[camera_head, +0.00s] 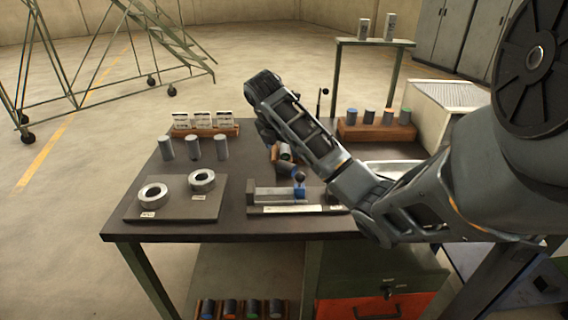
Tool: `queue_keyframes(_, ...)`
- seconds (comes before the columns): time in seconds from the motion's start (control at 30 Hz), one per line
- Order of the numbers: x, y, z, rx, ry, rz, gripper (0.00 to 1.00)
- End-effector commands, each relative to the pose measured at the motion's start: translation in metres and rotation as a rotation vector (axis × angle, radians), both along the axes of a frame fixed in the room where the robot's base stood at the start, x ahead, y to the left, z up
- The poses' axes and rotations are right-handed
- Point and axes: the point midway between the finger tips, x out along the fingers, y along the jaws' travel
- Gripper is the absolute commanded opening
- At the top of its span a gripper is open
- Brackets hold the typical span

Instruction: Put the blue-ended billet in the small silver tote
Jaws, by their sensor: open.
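A blue-ended billet (352,116) stands upright at the left end of the wooden rack (375,134) at the table's back right. Several other billets stand to its right, including orange-ended and green-ended ones. A pale silver tray-like container (385,165), possibly the small silver tote, lies in front of the rack, partly hidden by my arm. My gripper (270,132) is open above the middle of the table, left of the rack and apart from the blue-ended billet. Its fingertips are mostly hidden behind my forearm.
A fixture with a blue part (299,190) stands at the front middle of the table. Left are a board with two metal rings (175,198), three grey cylinders (194,147) and a card holder (206,131). More billets (241,308) stand on the lower shelf.

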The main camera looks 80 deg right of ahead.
Motion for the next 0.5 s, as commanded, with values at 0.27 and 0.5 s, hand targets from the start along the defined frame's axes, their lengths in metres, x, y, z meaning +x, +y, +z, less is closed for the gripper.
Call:
queue_keyframes(0.27,-0.008,0.000,-0.024,0.042,0.019,-0.005,0.88)
queue_keyframes(0.5,-0.009,-0.011,-0.048,0.040,0.020,-0.005,0.88)
